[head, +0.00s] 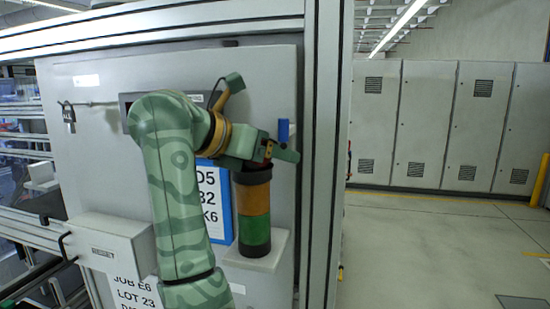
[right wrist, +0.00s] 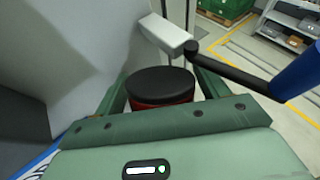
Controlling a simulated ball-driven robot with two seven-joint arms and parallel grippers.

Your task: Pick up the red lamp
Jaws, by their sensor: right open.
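A stack light stands upright on a small grey shelf (head: 262,258), with an orange section (head: 253,205) above a green section (head: 254,235). The red lamp (right wrist: 165,104) is its top part, under a black cap (right wrist: 160,84). In the head view, only a sliver of red shows behind my right gripper (head: 275,154). In the right wrist view, the open jaws of my right gripper (right wrist: 160,78) stand on both sides of the red lamp. I cannot tell whether they touch it. My left gripper is not in view.
A grey panel (head: 90,85) stands behind the lamp, with a padlock (head: 69,115) and a blue-edged sign (head: 222,215). A metal post (head: 325,130) rises close on the right. A blue handle (head: 283,130) is near the gripper. Open floor (head: 430,240) lies right.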

